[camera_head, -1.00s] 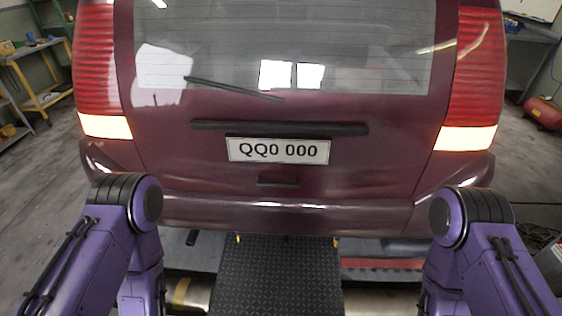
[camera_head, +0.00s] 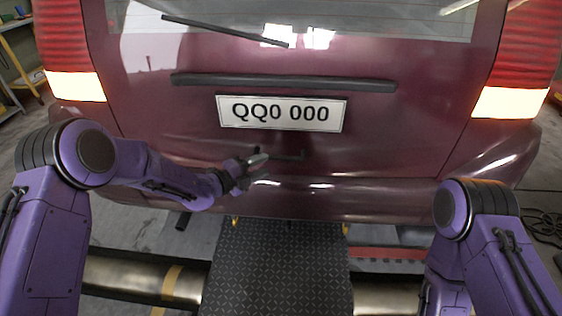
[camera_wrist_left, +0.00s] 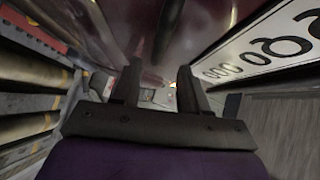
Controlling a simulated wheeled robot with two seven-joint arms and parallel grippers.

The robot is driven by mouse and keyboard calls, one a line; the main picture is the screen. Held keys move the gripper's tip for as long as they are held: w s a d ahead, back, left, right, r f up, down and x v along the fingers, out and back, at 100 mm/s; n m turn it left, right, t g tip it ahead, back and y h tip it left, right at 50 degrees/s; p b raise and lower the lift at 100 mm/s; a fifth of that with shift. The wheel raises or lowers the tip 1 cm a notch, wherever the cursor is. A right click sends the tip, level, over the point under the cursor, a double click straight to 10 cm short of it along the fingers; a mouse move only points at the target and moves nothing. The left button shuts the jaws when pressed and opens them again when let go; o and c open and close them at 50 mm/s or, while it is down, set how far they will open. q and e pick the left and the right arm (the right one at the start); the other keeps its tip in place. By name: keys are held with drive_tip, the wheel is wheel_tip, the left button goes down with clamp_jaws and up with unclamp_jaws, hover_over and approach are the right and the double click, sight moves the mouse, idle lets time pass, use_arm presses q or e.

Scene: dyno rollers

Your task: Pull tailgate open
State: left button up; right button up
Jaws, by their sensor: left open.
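The maroon tailgate (camera_head: 400,140) of a vehicle fills the head view and looks shut. A dark handle (camera_head: 290,157) sits low on it, below the number plate (camera_head: 282,113). My left gripper (camera_head: 262,158) is at the left end of this handle, close to the tailgate surface. In the left wrist view its two fingers (camera_wrist_left: 158,88) are apart, with a dark bar (camera_wrist_left: 168,30) beyond them. I cannot tell whether the fingers touch the handle. The plate also shows in the left wrist view (camera_wrist_left: 262,50). My right gripper is not in view; only its arm shows at the lower right.
A black ridged platform (camera_head: 275,270) lies below the bumper (camera_head: 330,200). Metal rollers (camera_head: 140,278) run across the floor on both sides of it. A dark trim strip (camera_head: 285,82) and a wiper (camera_head: 225,30) are above the plate.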

sight(278, 159)
use_arm(q)
drive_tip(key=x, duration=0.8)
drive_tip(key=shift+w+d, duration=0.1)
drive_tip(key=shift+d, duration=0.15)
drive_tip(key=shift+a, duration=0.1)
clamp_jaws()
